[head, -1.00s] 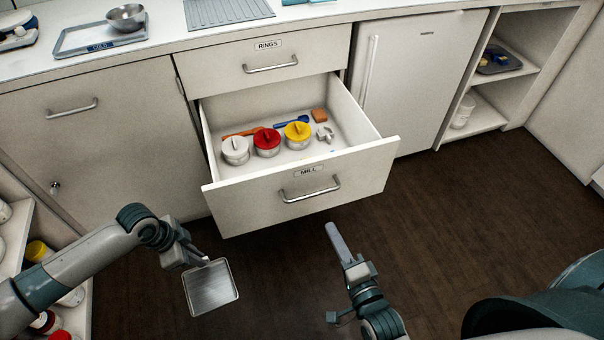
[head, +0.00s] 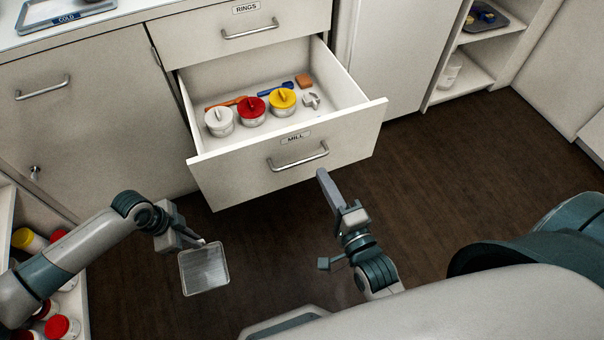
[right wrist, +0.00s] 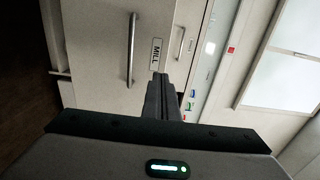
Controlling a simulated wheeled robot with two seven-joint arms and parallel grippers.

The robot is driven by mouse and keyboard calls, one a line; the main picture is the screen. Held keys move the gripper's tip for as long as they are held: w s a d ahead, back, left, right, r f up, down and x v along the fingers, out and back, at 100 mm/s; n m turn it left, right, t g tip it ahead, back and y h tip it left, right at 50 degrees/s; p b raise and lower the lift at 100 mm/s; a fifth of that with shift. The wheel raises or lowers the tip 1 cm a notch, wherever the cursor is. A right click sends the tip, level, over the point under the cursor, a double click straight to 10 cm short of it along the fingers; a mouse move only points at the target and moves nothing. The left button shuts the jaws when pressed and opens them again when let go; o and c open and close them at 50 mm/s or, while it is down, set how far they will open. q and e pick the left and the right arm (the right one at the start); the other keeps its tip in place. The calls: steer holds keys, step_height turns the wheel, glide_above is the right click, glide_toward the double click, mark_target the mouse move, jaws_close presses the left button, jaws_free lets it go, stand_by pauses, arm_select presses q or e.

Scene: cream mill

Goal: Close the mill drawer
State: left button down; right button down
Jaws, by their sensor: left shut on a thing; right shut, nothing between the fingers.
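The mill drawer (head: 235,183) stands pulled out under the rings drawer, with a bar handle (head: 298,158) and a MILL label on its front. Inside are jars with white, red and yellow lids, orange and blue tools, a brown block and a small pale metal piece. My right gripper (head: 322,174) is shut and empty, its tips close to the drawer front near the handle; contact cannot be told. The right wrist view shows the fingers (right wrist: 160,80) pointing at the drawer front (right wrist: 98,50) beside the label. My left gripper (head: 199,243) is shut on a flat metal tray (head: 205,270), below the drawer.
The rings drawer (head: 245,50) above is shut. A cabinet door (head: 85,125) is on the left, with a shelf of lidded jars (head: 62,327) at lower left. An open shelf unit (head: 470,75) is at upper right. The dark floor (head: 440,180) right of the drawer is clear.

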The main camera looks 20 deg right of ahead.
mark_target(299, 133)
arm_select(q)
steer(key=shift+r, duration=0.2)
arm_select(e)
steer(key=w, duration=1.2)
steer(key=shift+w+a, duration=0.1)
steer(key=shift+a, duration=0.1)
steer(key=shift+w, duration=0.15)
